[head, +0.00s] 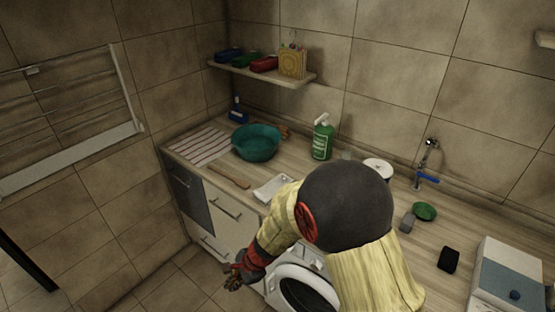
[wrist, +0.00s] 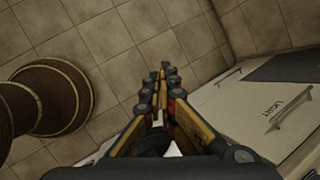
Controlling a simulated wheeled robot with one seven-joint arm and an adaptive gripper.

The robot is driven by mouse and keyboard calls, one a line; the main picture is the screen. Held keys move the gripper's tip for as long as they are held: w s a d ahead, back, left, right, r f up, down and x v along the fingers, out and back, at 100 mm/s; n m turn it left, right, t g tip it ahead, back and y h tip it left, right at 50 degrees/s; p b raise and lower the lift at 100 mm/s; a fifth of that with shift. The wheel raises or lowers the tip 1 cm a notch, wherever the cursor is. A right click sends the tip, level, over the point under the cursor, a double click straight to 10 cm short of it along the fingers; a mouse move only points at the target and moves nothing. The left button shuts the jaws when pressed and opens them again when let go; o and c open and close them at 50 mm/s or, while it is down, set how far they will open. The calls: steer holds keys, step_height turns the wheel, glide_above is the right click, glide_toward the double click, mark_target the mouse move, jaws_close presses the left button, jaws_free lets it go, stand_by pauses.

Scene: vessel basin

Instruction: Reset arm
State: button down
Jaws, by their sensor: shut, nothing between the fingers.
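My arm (head: 345,210) is folded in front of the counter in the head view, its big dark joint hiding part of the worktop and the washing machine. My gripper (head: 232,277) hangs low at the left of the arm, in front of the white drawers and below the counter edge. In the wrist view my gripper (wrist: 163,75) is shut, its fingers together with nothing between them, pointing over the tiled floor.
A washing machine (head: 290,283) stands below. The tiled floor (head: 165,285) at left is clear.

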steer(key=s+d+r+n+t+h+b, duration=0.1)
steer(key=s+d+r+n, duration=0.3)
steer(key=d+r, duration=0.5)
steer(key=s+d+r+n+t+h+b, duration=0.2)
steer(key=s+d+r+n, duration=0.2)
steer(key=d, duration=0.9)
steer(key=s+d+r+n+t+h+b, duration=0.1)
steer(key=s+d+r+n, duration=0.3)
steer(key=s+d+r, duration=0.5)
step_height(320, 180, up, 6)
steer(key=shift+d+r+t+h, duration=0.1)
steer(key=shift+d+t+h, duration=0.6)
steer(key=shift+d, duration=0.35)
